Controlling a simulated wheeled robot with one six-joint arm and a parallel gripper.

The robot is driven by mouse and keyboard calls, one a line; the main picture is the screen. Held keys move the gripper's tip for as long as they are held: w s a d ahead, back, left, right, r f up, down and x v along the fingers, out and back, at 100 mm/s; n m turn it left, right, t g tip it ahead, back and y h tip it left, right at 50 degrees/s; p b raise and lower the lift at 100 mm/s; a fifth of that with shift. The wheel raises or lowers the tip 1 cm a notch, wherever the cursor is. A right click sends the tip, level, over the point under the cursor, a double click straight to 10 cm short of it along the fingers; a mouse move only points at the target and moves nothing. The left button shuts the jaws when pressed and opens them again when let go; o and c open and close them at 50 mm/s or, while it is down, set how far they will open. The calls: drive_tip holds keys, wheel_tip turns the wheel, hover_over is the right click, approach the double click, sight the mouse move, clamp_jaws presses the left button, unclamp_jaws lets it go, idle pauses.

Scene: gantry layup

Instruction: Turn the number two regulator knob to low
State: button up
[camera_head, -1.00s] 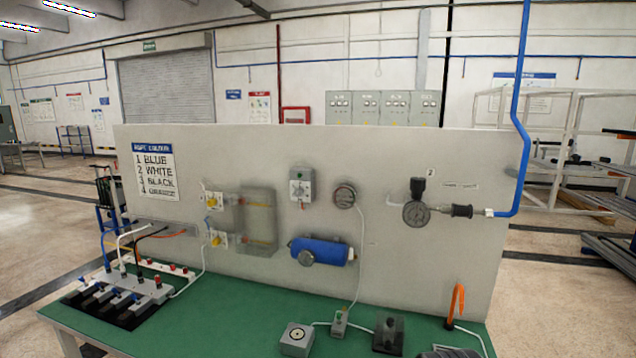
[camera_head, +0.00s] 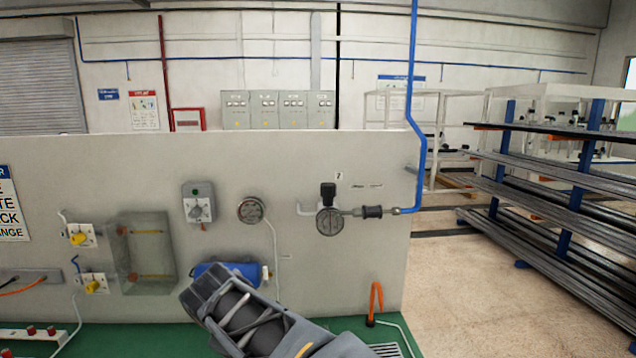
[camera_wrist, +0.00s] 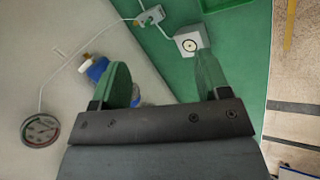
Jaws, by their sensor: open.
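The number two regulator has a black knob (camera_head: 328,192) on top of a round gauge (camera_head: 330,221), under a small "2" label (camera_head: 339,176) on the right part of the grey panel. A blue pipe runs into it from the right. The knob's setting is too small to read. My gripper (camera_wrist: 160,85) is open and empty in the wrist view, its two green fingers apart. It is in front of the panel and touches nothing that I can see. The regulator is not in the wrist view. In the head view my arm rises from the bottom, below and left of the regulator.
A round dial (camera_head: 251,210), a grey switch box (camera_head: 199,203) and a blue cylinder (camera_head: 232,272) are on the panel left of the regulator. A square button box (camera_wrist: 191,39) lies on the green bench (camera_wrist: 238,50). An orange hook (camera_head: 376,302) stands below the regulator.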

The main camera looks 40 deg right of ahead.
drive_tip(key=w+d+r+n+g+h+p, duration=0.1)
drive_tip(key=w+d+r+n+h, duration=0.25)
drive_tip(key=d+r, duration=0.25)
drive_tip(key=w+d+r+n+g+h, duration=0.2)
drive_tip(key=w+d+r+n+h, duration=0.1)
drive_tip(key=w+d+r+h, duration=0.25)
drive_tip(key=n+g+h+p, duration=0.1)
drive_tip(key=n+g+h, duration=0.2)
drive_tip(key=g+h, duration=0.1)
approach(322, 186)
drive_tip(key=p+x, duration=0.2)
drive_tip(key=x, duration=0.8)
drive_tip(key=shift+d+p, duration=0.35)
drive_tip(key=shift+p, duration=0.05)
drive_tip(key=shift+s+d+f, duration=0.1)
drive_tip(key=shift+s+d, duration=0.1)
drive_tip(key=shift+d, duration=0.45)
drive_tip(key=shift+c, duration=0.5)
drive_tip(key=c, duration=0.8)
drive_tip(key=shift+t, duration=0.4)
drive_tip(key=shift+c, duration=0.2)
drive_tip(key=shift+n, duration=0.25)
